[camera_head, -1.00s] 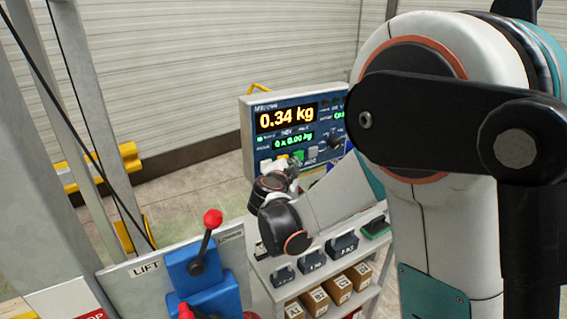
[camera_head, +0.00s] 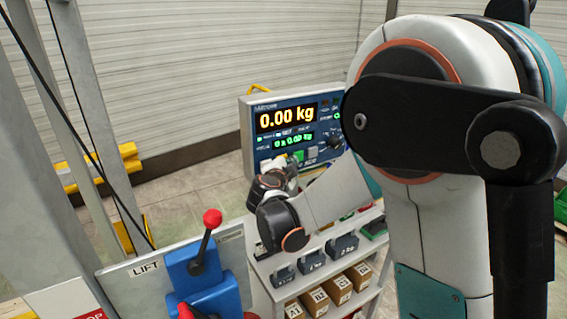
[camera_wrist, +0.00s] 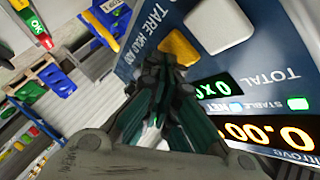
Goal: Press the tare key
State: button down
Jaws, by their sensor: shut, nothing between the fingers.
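The scale indicator (camera_head: 248,130) is a blue-faced box whose large display (camera_head: 286,116) reads 0.00 kg; its smaller green line reads 0 x 0.00 kg. In the wrist view its panel is rotated, with a yellow key (camera_wrist: 181,47), a pale grey key (camera_wrist: 219,23) and the printed word TARE (camera_wrist: 154,19). My gripper (camera_wrist: 168,70) is shut and empty, its fingertips overlapping the yellow key's lower edge. I cannot tell whether they touch it. In the head view my wrist hides the fingertips and the panel's lower left.
A shelf (camera_head: 333,295) below the indicator holds dark weights (camera_head: 312,262) and cardboard boxes (camera_head: 338,288). A blue lift control with a red-knobbed lever (camera_head: 212,218) stands at front left. Grey posts rise at the left. My arm blocks the right side.

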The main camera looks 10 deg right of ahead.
jog(key=shift+s, duration=0.1)
jog(key=shift+s+d, duration=0.25)
jog(key=shift+s, duration=0.4)
jog(key=s, duration=0.1)
jog(key=s+d, duration=0.1)
jog(key=s, duration=0.2)
jog(key=shift+s+d+b, duration=0.3)
jog(key=shift+s, duration=0.1)
dwell(0.5)
